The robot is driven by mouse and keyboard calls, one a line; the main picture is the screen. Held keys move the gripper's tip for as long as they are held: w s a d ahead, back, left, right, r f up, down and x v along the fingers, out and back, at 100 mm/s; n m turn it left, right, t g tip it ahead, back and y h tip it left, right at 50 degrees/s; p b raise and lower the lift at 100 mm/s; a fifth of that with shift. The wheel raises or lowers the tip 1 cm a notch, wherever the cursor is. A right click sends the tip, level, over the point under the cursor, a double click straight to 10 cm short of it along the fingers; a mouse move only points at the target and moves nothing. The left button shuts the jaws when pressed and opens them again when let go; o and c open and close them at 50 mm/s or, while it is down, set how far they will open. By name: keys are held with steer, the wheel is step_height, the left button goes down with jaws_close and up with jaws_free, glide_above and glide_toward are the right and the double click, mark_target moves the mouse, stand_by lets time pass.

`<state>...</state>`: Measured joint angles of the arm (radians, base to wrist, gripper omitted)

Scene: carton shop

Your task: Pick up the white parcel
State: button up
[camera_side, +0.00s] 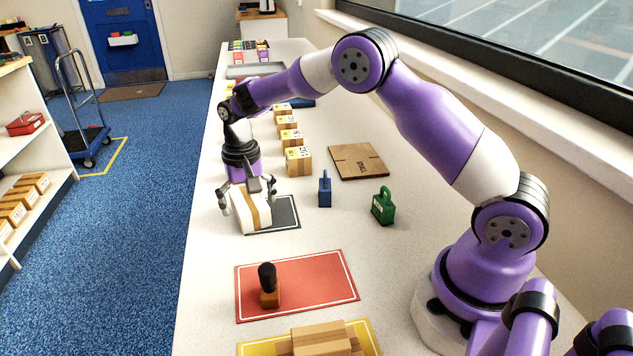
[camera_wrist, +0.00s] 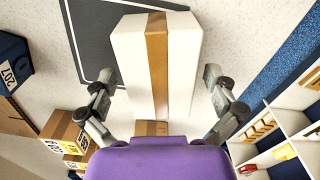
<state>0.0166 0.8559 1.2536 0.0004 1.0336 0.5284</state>
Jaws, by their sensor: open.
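The white parcel (camera_side: 243,212) has a brown tape band around it and lies partly on a dark grey mat (camera_side: 285,214) near the table's left edge. It also shows in the wrist view (camera_wrist: 126,60), large and between my fingers. My gripper (camera_side: 248,197) is over the parcel with one finger at each side. In the wrist view my gripper (camera_wrist: 160,95) is open, and gaps show between the fingertips and the parcel's sides.
A blue weight-like block (camera_side: 325,190) and a green one (camera_side: 383,206) stand right of the mat. A row of small cartons (camera_side: 298,160) stands behind. A red mat (camera_side: 300,284) with a black-handled stamp (camera_side: 268,287) lies in front. Flat cardboard (camera_side: 358,161) lies at right.

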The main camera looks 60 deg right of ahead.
steer(key=shift+f, duration=0.2)
steer(key=c, duration=1.3)
steer(key=shift+r, duration=0.1)
